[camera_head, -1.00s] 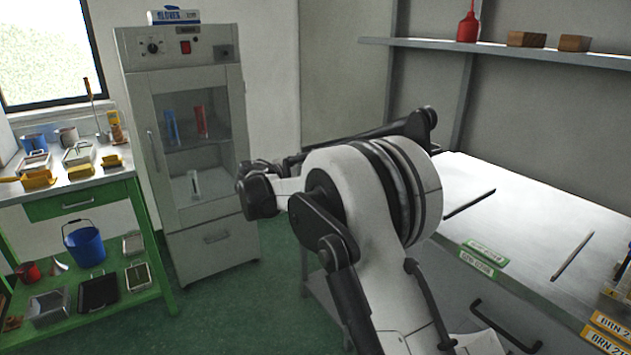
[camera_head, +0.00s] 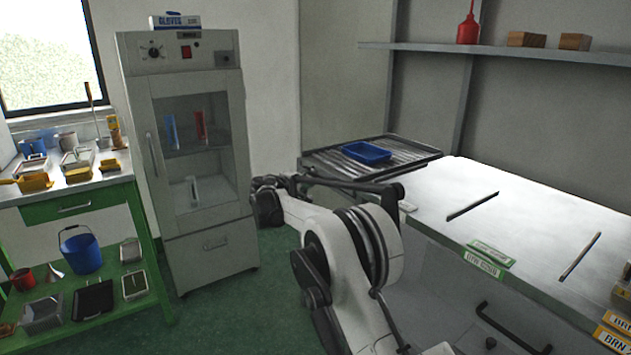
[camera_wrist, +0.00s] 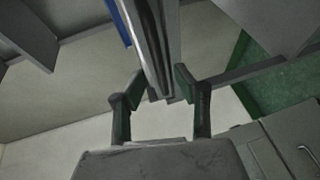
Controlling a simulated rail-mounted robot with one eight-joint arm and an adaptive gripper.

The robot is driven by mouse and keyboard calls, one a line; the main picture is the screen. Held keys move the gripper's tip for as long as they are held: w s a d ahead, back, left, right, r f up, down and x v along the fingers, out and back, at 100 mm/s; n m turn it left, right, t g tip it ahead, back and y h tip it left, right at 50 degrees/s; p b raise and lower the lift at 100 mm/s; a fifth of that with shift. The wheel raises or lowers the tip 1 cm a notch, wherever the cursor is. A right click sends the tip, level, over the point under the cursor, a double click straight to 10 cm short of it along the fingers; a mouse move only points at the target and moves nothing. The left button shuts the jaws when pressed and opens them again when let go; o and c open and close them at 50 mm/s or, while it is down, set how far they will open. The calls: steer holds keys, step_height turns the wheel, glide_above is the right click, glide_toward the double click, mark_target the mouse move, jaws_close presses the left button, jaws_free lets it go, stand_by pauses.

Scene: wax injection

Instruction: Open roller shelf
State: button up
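The roller shelf (camera_head: 415,153) is a dark grey framed rack of rollers at the left end of the white-topped bench, with a blue tray (camera_head: 367,152) on it. Part of its near edge is hidden by my arm in the head view. In the wrist view the shelf (camera_wrist: 160,45) shows nearly edge-on, and part of the blue tray (camera_wrist: 119,20) shows beside it. My gripper (camera_wrist: 160,84) is open, with one finger on either side of the shelf's end. Narrow gaps seem to show; contact is unclear. The fingertips cannot be made out in the head view.
A grey oven cabinet (camera_head: 215,255) stands left of my arm. A green bench (camera_head: 75,205) with trays and a blue bucket (camera_head: 82,252) is at far left. The white bench top (camera_head: 530,215) holds two thin dark rods. Green floor lies between.

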mark_target(315, 175)
steer(key=shift+x, duration=1.85)
steer(key=shift+c, duration=0.4)
jaws_close()
